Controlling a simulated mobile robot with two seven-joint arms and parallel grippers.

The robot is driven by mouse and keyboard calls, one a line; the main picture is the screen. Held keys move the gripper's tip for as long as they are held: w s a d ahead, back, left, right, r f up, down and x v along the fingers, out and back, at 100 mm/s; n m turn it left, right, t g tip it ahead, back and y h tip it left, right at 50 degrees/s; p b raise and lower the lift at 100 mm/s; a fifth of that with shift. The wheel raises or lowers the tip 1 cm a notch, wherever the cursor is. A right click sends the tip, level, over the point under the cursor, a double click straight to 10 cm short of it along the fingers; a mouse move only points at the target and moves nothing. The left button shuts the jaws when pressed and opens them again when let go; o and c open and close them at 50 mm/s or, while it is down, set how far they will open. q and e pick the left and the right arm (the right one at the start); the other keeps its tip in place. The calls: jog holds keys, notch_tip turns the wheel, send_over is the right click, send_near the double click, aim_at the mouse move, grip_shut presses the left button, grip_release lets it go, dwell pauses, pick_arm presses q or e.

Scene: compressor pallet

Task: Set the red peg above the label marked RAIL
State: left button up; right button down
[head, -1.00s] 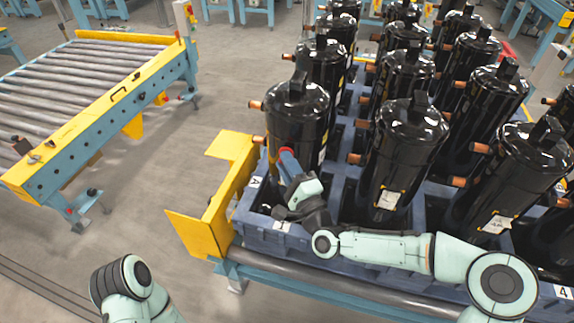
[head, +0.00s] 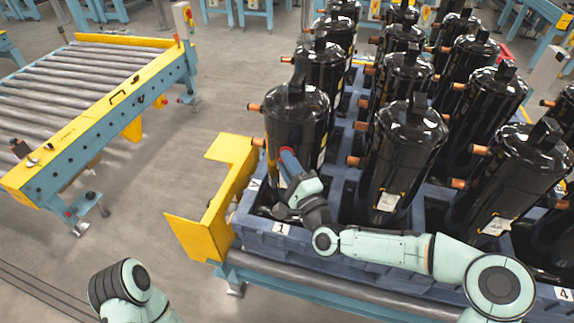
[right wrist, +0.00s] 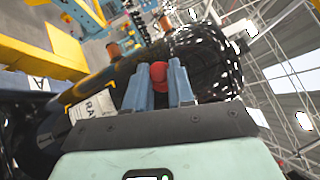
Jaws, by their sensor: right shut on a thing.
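The red peg (right wrist: 158,72) shows in the right wrist view between the two blue fingers of my right gripper (right wrist: 160,84). That gripper is shut on it. In the head view, my right gripper (head: 289,160) is against or just in front of the lower body of the front-left black compressor (head: 297,112). A white label (right wrist: 93,107) on a dark surface lies left of the fingers in the wrist view. I cannot tell whether the peg touches the compressor. My left gripper is not in view.
Several more black compressors with copper stubs stand in a blue pallet (head: 330,252), close beside and behind my right arm. A yellow bracket (head: 205,235) stands at the pallet's left corner. A roller conveyor (head: 75,85) is at the left, with open floor between.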

jog(key=shift+w, duration=0.1)
jog(key=c, duration=0.9)
grip_release()
